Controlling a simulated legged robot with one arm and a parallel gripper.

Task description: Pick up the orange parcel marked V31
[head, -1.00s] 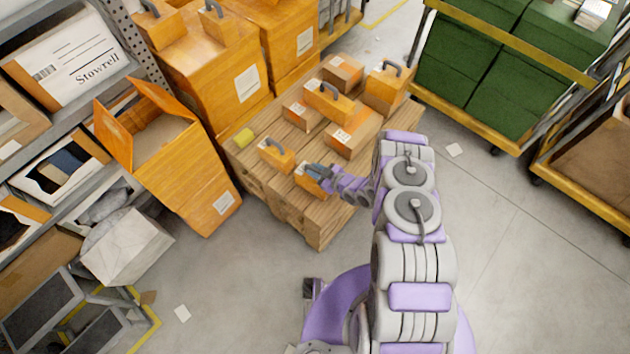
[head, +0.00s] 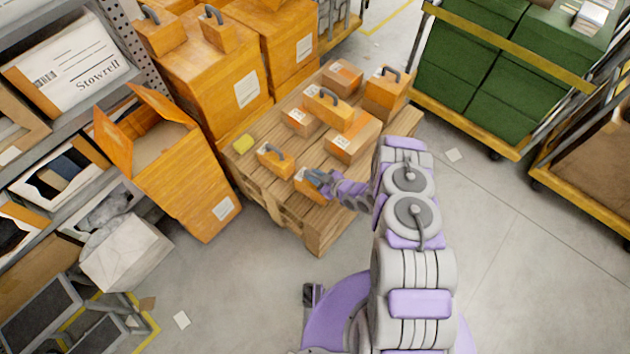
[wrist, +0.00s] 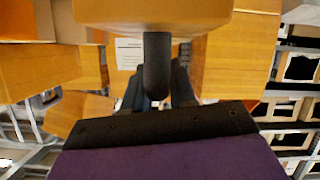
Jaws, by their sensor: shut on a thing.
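An orange parcel (head: 307,188) with a dark handle is at the near right edge of the wooden pallet (head: 322,228). My gripper (head: 322,179) is at its top, shut on the handle (wrist: 157,66). In the wrist view the orange parcel (wrist: 150,12) fills the top of the picture, with the dark handle running down between the dark fingers. I cannot read a V31 mark on it, and I cannot tell whether it touches the pallet.
Several orange boxes stand farther back on the pallet. An open orange carton (head: 187,180) and shelves are at left. Green crates (head: 512,75) on a cart are at right.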

